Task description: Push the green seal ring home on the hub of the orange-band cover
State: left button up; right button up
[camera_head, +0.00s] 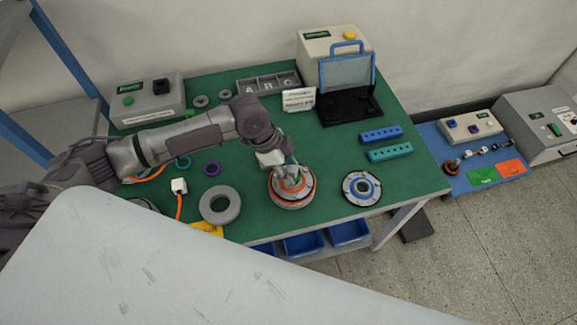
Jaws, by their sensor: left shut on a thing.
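The orange-band cover (291,201) sits on the green table near its front edge, a round grey part with an orange band. My left gripper (291,177) points down over its hub and is shut, with a bit of green, apparently the green seal ring (292,183), at its fingertips. The fingers hide most of the hub, so I cannot tell how far down the ring sits. My right gripper is out of view.
Blue (381,135) and teal (390,151) blocks with holes lie at the back right.

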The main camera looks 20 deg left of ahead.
pick_arm(q)
jog(key=shift+f, duration=0.1)
jog(key=shift+f, duration=0.65)
jog(key=shift+s+f+p, duration=0.1)
jog(key=shift+f+p, duration=0.1)
jog(key=shift+p, duration=0.2)
dwell(1.9)
jog(key=shift+s+f, duration=0.2)
jog(key=shift+f, duration=0.05)
dwell(1.0)
jog(key=o, duration=0.9)
jog(key=shift+w, duration=0.15)
jog(key=shift+r, duration=0.1)
